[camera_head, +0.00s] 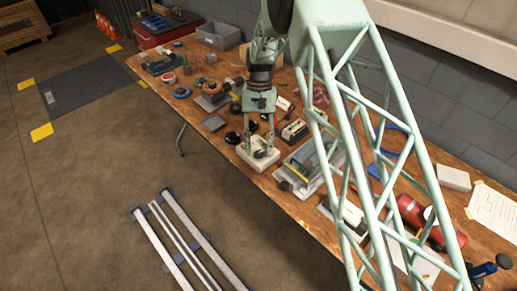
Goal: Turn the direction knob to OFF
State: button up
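A small white box (258,163) lies near the front edge of the wooden workbench. A dark round knob (259,154) shows on its top; I take it to be the direction knob, but its marks are too small to read. My gripper (258,150) points down over the box. Its two fingers are spread apart, with the knob low between them. A gap shows between the fingers. I cannot tell whether a fingertip touches the knob or the box.
The workbench (290,194) is crowded. Dark round parts (233,138) lie left of my gripper, and a grey device (312,162) lies close on the right. A grey bin (217,36) stands farther back. My arm hides part of the right side.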

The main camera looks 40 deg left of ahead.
jog(key=v, duration=1.1)
jog(key=shift+w+r, duration=0.2)
jog(key=shift+r, duration=0.15)
jog(key=shift+a, duration=0.15)
